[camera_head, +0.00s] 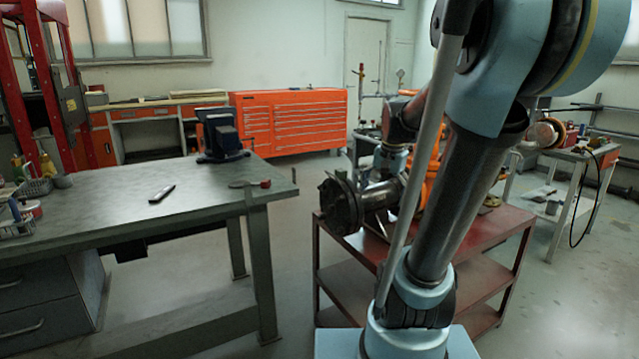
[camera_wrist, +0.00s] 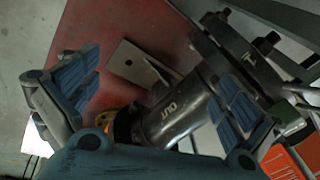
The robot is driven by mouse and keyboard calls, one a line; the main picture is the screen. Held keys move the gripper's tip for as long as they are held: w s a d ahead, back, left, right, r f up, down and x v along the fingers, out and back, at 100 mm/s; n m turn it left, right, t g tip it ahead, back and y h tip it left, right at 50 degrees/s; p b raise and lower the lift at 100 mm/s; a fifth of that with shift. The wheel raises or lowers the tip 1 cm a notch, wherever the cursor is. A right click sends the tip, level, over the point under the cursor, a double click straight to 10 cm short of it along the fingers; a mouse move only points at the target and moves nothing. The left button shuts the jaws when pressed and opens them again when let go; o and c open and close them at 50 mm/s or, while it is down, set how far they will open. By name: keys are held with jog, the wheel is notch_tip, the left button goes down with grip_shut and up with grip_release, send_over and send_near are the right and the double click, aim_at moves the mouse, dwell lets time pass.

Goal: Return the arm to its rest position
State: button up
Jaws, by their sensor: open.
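In the wrist view my gripper (camera_wrist: 152,82) is open, its two blue-padded fingers spread wide with nothing held between them. The dark metal gate valve (camera_wrist: 180,118) lies beyond and between the fingers, with its bolted flange (camera_wrist: 248,58) at upper right. Whether a finger touches the valve I cannot tell. In the head view the valve (camera_head: 345,205) sits on the red cart (camera_head: 490,232), its round flange facing the workbench. My raised arm covers part of the valve and cart.
A grey workbench (camera_head: 110,205) stands at left with a vise (camera_head: 220,135) and loose tools. Orange drawer cabinets (camera_head: 290,120) line the back wall. A small side table (camera_head: 575,165) stands at right. Open floor shows between the bench and cart.

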jog(key=s+f+n, duration=0.3)
jog(key=s+f, duration=0.3)
jog(key=s, duration=0.3)
jog(key=s+f+n, duration=0.4)
jog(key=s+f, duration=0.1)
jog(key=s, duration=0.4)
jog(key=shift+s+a+f+h, duration=0.25)
jog(key=shift+a+f+h, duration=0.1)
jog(key=shift+a, duration=0.1)
jog(key=shift+w+f, duration=0.2)
jog(key=shift+w, duration=0.25)
